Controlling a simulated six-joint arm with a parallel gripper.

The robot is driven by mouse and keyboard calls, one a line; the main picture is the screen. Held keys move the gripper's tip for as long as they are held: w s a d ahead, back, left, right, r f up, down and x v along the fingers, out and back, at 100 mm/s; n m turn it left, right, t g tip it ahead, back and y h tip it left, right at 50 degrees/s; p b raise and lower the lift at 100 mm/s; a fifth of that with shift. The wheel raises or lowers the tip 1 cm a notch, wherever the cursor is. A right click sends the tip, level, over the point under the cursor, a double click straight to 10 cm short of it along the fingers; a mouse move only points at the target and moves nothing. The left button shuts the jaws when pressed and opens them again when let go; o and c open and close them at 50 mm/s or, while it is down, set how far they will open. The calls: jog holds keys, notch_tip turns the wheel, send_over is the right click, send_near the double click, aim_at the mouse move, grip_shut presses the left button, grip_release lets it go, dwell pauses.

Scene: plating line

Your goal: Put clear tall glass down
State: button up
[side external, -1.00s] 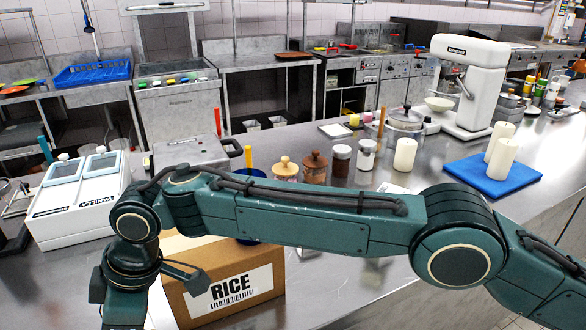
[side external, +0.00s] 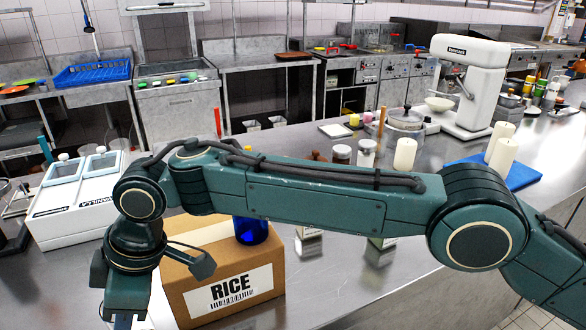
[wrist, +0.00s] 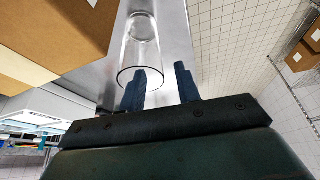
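The clear tall glass (wrist: 140,45) shows in the wrist view, over the bare steel counter, with its round rim toward my gripper. My gripper (wrist: 162,82) has its two dark fingers spread with a gap between them. The left finger overlaps the glass's rim in the picture; I cannot tell whether it touches the glass. The right finger is apart from the glass. In the side view the end of my gripper (side external: 122,321) is at the bottom edge, left of the rice box, and the glass is not visible there.
The cardboard rice box (side external: 230,275) stands close to the right of my gripper. A white container unit (side external: 75,200) stands at the left. White candles (side external: 405,153) and a blue board (side external: 520,177) are farther right.

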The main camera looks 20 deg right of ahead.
jog(key=v, duration=1)
jog(key=shift+d+r, duration=0.2)
jog(key=shift+r, duration=0.15)
jog(key=shift+d+r, duration=0.1)
jog(key=w+d+r+m+t, duration=0.1)
jog(key=d+r+m, duration=0.1)
jog(key=d+r, duration=0.35)
jog(key=w+d+r+m, duration=0.2)
jog(key=d+r, duration=0.1)
jog(key=d, duration=0.5)
jog(key=s+d+r+m+t, duration=0.1)
jog(key=s+d+r+m, duration=0.1)
jog(key=d, duration=0.6)
jog(key=s+d+r+m+t, duration=0.1)
jog(key=s+d+r+m, duration=0.1)
jog(key=d, duration=0.7)
jog(key=s+d+f+m+t+h, duration=0.1)
jog(key=s+d+f+m, duration=0.3)
jog(key=s+d, duration=0.6)
jog(key=s+d+f+m+t+h, duration=0.1)
jog(key=s+d+f+m+h, duration=0.2)
jog(key=s+d+f, duration=0.4)
jog(key=shift+s+d+f+m, duration=0.3)
jog(key=shift+s+d+m, duration=0.5)
jog(key=shift+s+d, duration=1.65)
